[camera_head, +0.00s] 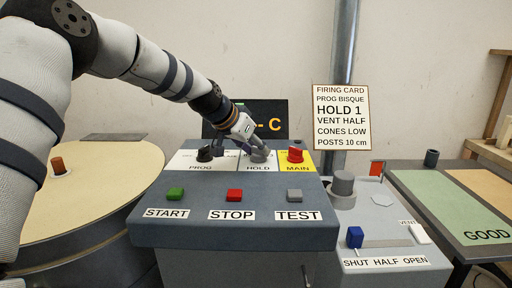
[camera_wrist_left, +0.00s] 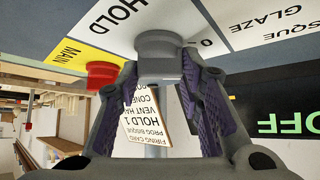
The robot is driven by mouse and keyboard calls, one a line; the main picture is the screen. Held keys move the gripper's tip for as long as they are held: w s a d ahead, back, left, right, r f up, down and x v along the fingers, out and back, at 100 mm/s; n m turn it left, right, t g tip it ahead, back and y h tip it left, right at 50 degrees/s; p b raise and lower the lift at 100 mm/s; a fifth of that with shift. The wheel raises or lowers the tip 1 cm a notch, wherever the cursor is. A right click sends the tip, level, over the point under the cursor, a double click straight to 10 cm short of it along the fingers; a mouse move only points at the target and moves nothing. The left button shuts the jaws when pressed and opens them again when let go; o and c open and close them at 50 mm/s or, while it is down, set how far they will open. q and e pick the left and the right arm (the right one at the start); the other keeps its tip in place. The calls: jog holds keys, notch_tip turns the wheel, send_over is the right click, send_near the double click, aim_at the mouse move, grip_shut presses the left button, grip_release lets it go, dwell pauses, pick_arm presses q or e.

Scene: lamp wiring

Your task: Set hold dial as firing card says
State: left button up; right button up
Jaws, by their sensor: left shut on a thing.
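The grey hold dial (camera_head: 260,156) is on the sloped control panel, on the white HOLD label between the PROG dial and the MAIN dial. My left gripper (camera_head: 254,146) is shut on the hold dial; in the left wrist view the fingers (camera_wrist_left: 163,68) stand on both sides of the grey knob (camera_wrist_left: 158,43). A "0" mark shows beside the knob there; its pointer cannot be made out. The firing card (camera_head: 341,117) on the wall reads PROG BISQUE, HOLD 1, VENT HALF, CONES LOW, POSTS 10 cm. My right gripper is not in view.
The black PROG dial (camera_head: 205,154) and red MAIN dial (camera_head: 295,155) flank the hold dial closely. Green START (camera_head: 175,194), red STOP (camera_head: 234,195) and grey TEST (camera_head: 294,195) buttons lie in front. A blue vent slider (camera_head: 355,237) is to the right.

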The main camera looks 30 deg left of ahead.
pick_arm(q)
jog(key=shift+w+a+f+m+h, duration=0.15)
jog(key=shift+f+m+h, duration=0.1)
jog(key=shift+m+h, duration=0.5)
jog(key=shift+f+m+g+h+b, duration=0.15)
jog(key=shift+m+g+h+b, duration=0.5)
jog(key=shift+m, duration=0.5)
jog(key=shift+m+g+h+b, duration=0.25)
jog(key=shift+m+h+b, duration=0.35)
jog(key=shift+m+b, duration=0.2)
jog(key=shift+r+m+h+b, duration=0.2)
jog(key=shift+m+h+b, duration=0.15)
jog(key=shift+m, duration=0.25)
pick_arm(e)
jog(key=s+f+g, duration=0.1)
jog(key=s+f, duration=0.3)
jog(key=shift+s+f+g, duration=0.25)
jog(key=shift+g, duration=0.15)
pick_arm(q)
jog(key=o, duration=1.2)
jog(key=shift+c, duration=0.2)
jog(key=shift+r, duration=0.1)
jog(key=shift+r, duration=0.1)
